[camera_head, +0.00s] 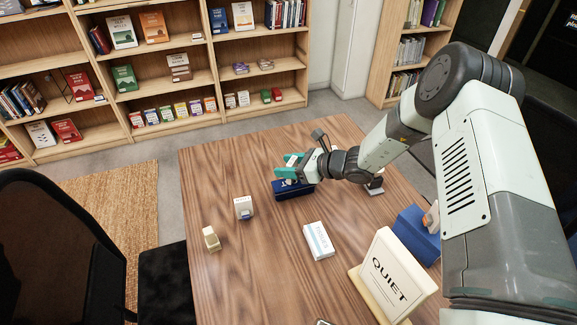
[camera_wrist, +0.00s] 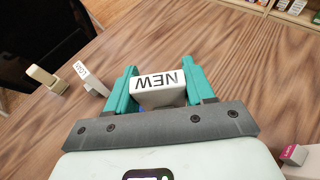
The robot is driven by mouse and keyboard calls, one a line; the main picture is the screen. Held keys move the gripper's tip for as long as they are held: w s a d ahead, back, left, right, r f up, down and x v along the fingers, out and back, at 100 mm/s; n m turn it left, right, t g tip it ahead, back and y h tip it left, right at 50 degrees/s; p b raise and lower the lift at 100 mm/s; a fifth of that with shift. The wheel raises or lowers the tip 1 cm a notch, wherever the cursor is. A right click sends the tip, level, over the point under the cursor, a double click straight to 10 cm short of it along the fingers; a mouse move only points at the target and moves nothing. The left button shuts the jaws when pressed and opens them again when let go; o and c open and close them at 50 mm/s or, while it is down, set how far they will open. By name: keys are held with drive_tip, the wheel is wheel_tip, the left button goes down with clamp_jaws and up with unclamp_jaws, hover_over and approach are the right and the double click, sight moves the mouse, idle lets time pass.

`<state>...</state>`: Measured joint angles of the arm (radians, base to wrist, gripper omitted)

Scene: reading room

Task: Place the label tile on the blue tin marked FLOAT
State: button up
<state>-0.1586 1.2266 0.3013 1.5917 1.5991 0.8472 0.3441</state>
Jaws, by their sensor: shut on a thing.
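In the wrist view my gripper (camera_wrist: 160,82) is shut on a white label tile (camera_wrist: 158,94) that reads NEW, upside down in the picture. The tin has a pale marking on top, too small to read in the head view. I cannot tell whether the tile touches the tin.
A small white tile block (camera_head: 243,207) and a cream block (camera_head: 211,238) stand left on the wooden table (camera_head: 260,280). A white-and-blue box (camera_head: 319,240) lies in front. A QUIET sign (camera_head: 392,276) and a blue bin (camera_head: 415,232) stand at right. Table between is clear.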

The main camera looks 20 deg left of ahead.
drive_tip(key=shift+f, duration=0.2)
drive_tip(key=o, duration=1)
drive_tip(key=shift+o, duration=0.2)
